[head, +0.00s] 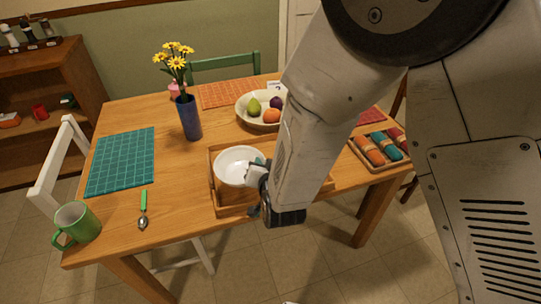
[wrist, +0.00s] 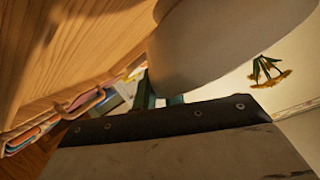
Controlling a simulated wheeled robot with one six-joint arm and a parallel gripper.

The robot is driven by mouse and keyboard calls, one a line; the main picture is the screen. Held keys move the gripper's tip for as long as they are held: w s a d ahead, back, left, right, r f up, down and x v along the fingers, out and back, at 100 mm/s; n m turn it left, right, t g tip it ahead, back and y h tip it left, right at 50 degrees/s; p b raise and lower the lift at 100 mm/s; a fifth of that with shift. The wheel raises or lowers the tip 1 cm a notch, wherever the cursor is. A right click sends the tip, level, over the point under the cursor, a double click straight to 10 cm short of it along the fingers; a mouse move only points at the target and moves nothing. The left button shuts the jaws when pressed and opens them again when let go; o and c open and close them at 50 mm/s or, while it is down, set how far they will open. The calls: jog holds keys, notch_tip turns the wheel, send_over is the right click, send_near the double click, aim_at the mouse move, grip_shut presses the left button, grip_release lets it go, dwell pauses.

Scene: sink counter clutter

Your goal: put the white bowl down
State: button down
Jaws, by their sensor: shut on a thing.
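The white bowl (head: 238,166) is upright over the left part of a wooden tray (head: 214,190) near the table's front edge. My gripper (head: 259,170) is shut on the bowl's right side. In the wrist view the bowl (wrist: 225,40) fills the top right, seen from the side and close up. I cannot tell whether the bowl's base touches the tray. My arm hides much of the tray's right part.
Behind the tray stand a blue vase (head: 188,118) with yellow flowers and a fruit bowl (head: 246,118). A green mug (head: 76,224), a green-handled spoon (head: 143,210) and a teal mat (head: 121,162) lie left. Rolled napkins (head: 381,147) are right. Bare table lies left of the tray.

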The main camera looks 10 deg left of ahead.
jog(key=shift+w, duration=1.05)
jog(key=shift+w+f, duration=0.2)
jog(key=shift+f, duration=1.65)
jog(key=c, duration=1.5)
grip_release()
jog(key=shift+d, duration=0.1)
jog(key=shift+o, duration=0.2)
jog(key=shift+s, duration=0.1)
jog(key=v, duration=1.2)
